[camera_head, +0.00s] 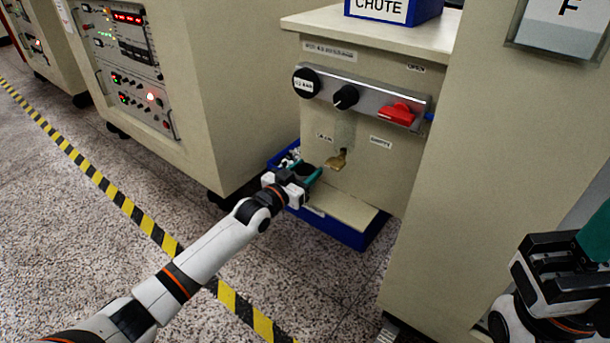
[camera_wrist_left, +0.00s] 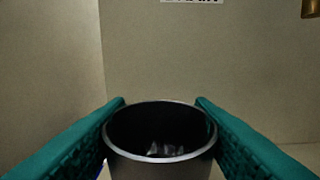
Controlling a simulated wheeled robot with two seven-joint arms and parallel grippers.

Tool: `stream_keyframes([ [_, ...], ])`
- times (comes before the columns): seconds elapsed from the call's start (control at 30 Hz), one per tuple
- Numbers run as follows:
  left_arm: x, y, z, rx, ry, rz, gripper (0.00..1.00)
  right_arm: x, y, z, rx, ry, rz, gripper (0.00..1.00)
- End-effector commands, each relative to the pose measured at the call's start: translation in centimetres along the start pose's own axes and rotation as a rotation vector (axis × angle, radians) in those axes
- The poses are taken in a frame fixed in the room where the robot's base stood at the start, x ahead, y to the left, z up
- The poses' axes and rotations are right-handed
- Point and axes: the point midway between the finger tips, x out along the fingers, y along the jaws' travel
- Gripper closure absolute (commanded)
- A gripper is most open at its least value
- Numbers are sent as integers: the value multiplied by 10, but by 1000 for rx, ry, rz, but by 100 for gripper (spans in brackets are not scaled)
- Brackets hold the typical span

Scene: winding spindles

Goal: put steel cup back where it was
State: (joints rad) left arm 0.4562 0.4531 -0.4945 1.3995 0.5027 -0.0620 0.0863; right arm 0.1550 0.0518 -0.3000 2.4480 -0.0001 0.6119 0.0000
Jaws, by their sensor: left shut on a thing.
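The steel cup (camera_wrist_left: 160,168) is dark grey and upright between the teal fingers in the left wrist view. Some shiny grey pieces show at the bottom inside it. My left gripper (camera_head: 305,174) is shut on the cup, at the front of the cream machine, to the left of and a little below its brass spout (camera_head: 337,160). In the head view the cup is small and mostly hidden by the gripper. My right gripper (camera_head: 592,240) is at the right edge, with its fingers partly out of view.
A blue tray (camera_head: 362,240) with a cream plate (camera_head: 340,208) sits below the spout. A grey panel (camera_head: 372,101) above carries black knobs and a red handle (camera_head: 397,113). Cream cabinets stand on both sides. Speckled floor with yellow-black tape (camera_head: 135,212) lies in front.

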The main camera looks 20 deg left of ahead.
Motion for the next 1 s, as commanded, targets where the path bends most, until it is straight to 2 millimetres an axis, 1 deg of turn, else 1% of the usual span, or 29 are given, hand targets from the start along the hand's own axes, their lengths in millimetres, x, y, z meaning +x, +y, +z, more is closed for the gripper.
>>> stream_keyframes([
  [0.1, 0, 0, 2, 0, -1, 0, 79, 0, 0, 0, 0, 1, -1, 65],
  [0.23, 0, 0, -2, 0, -1, 0, 79, 0, 0, 0, 0, -2, 1, 65],
  [0.27, 0, 0, -2, -1, -1, 0, 50, 1, 0, 0, 0, -4, 2, 65],
  [0.3, 0, 0, -2, -1, -1, 0, 44, 1, 0, 0, 0, -4, 2, 65],
  [0.4, 0, 0, -2, -1, -1, 0, 30, 1, 0, 0, 0, -4, 2, 65],
  [0.63, 0, 0, -2, -1, -1, 0, 30, 1, 0, 0, 0, -5, 2, 65],
  [0.73, 0, 0, 3, -1, -1, 0, 30, 4, 0, 1, 0, -6, 2, 65],
  [0.8, -8, 0, 2, -1, 2, 0, 30, 8, 0, 1, 0, -7, 0, 65],
  [0.87, -17, 0, 3, -2, 2, 0, 30, 0, -2, -3, 3, 30, -11, 65],
  [1.0, -47, 0, 5, -1, 4, 0, 30, -7, -3, -5, 9, 77, -28, 65],
])
